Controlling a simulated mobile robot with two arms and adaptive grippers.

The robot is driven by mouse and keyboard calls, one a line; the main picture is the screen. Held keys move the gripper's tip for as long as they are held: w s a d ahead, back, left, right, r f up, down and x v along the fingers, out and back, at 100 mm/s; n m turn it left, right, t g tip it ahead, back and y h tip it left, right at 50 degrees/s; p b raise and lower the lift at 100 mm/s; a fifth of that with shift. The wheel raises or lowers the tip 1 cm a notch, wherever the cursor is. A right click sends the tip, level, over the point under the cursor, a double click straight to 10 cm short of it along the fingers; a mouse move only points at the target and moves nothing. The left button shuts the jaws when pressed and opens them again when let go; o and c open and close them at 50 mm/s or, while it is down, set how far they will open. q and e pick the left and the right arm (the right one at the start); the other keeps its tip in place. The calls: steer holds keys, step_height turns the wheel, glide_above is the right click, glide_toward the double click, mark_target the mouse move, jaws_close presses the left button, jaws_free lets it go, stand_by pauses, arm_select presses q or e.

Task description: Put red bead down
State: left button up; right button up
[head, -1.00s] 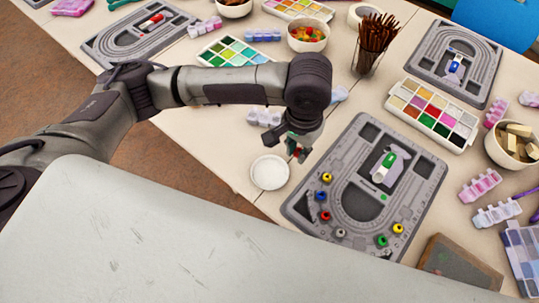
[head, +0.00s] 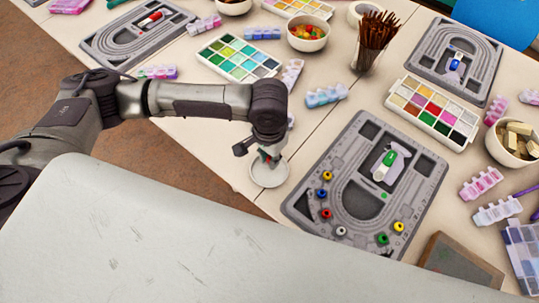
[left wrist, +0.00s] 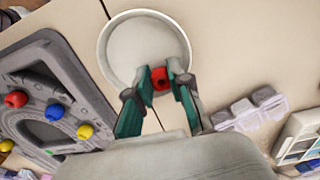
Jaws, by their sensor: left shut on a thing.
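The red bead (left wrist: 160,79) sits between the fingertips of my left gripper (left wrist: 159,82) in the left wrist view. My left gripper (head: 266,163) is shut on it, over the near part of a small round white dish (left wrist: 133,37). I cannot tell whether the bead touches the dish floor. In the head view the dish (head: 270,178) is partly hidden by the gripper, and the bead cannot be made out. My right gripper is not in view.
A grey bead board (head: 410,222) with several coloured beads, another red one (head: 325,214) among them, lies right of the dish. Pale pill-type boxes (head: 326,95) and a paint palette (head: 238,59) lie behind. The table's front edge is close to the dish.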

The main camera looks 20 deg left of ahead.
arm_select(q)
steer(key=shift+f, duration=0.2)
steer(key=o, duration=0.6)
steer(key=shift+o, duration=0.2)
steer(key=shift+r, duration=0.25)
step_height(320, 180, up, 12)
steer(key=p, duration=0.1)
